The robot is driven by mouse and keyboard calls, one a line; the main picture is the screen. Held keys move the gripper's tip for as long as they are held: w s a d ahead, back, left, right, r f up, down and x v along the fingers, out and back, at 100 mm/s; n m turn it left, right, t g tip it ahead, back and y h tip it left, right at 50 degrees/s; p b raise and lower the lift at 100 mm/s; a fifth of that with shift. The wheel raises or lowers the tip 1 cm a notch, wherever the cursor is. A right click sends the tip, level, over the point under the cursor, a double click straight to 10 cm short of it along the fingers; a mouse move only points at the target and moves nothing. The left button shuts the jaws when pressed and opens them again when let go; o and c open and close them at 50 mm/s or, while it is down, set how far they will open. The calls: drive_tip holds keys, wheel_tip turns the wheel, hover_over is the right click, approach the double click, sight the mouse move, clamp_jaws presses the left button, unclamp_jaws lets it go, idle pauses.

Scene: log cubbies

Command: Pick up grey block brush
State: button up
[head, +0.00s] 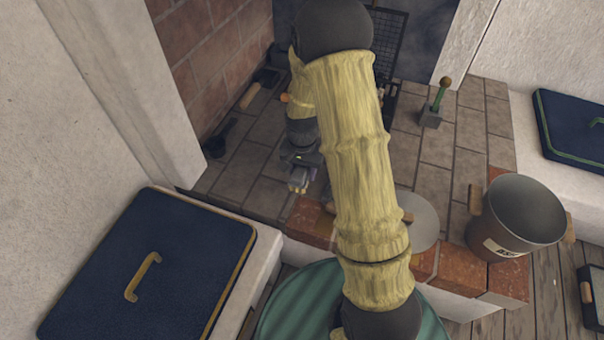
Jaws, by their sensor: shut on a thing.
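My gripper (300,181) is left of the middle, low over the tiled hearth floor. It is shut on a small grey thing with pale parts at its tips. That thing is too small and too much covered by the jaws to tell for sure if it is the grey block brush. A grey block with an upright green handle and a round brown knob (433,112) stands on the tiles to the right, apart from my gripper. My arm hides part of the middle floor.
A dark tool with a tan handle (250,95) and a black scoop-like tool (217,138) lie by the brick wall. A metal bucket (520,212) stands at the right on the brick edge. A round pale lid-like disc (422,222) is partly behind my arm. Navy cushions (190,265) flank the hearth.

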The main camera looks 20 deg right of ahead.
wheel_tip(320, 180, up, 5)
drive_tip(key=shift+r+p, duration=0.15)
drive_tip(key=shift+p, duration=0.8)
drive_tip(key=o, duration=0.5)
drive_tip(key=shift+c, duration=0.2)
drive_tip(key=c, duration=0.3)
drive_tip(key=shift+m, duration=0.3)
drive_tip(key=shift+w+d+f+p, duration=0.65)
drive_tip(key=shift+w+d, duration=0.8)
drive_tip(key=shift+w, duration=1.85)
drive_tip(key=shift+w+d+f+p, duration=0.4)
drive_tip(key=shift+w+d+p, duration=0.75)
drive_tip(key=shift+w, duration=2.15)
drive_tip(key=shift+w+d+f+p, duration=0.5)
drive_tip(key=shift+w+d, duration=1.25)
drive_tip(key=shift+w, duration=1.55)
drive_tip(key=shift+c, duration=0.2)
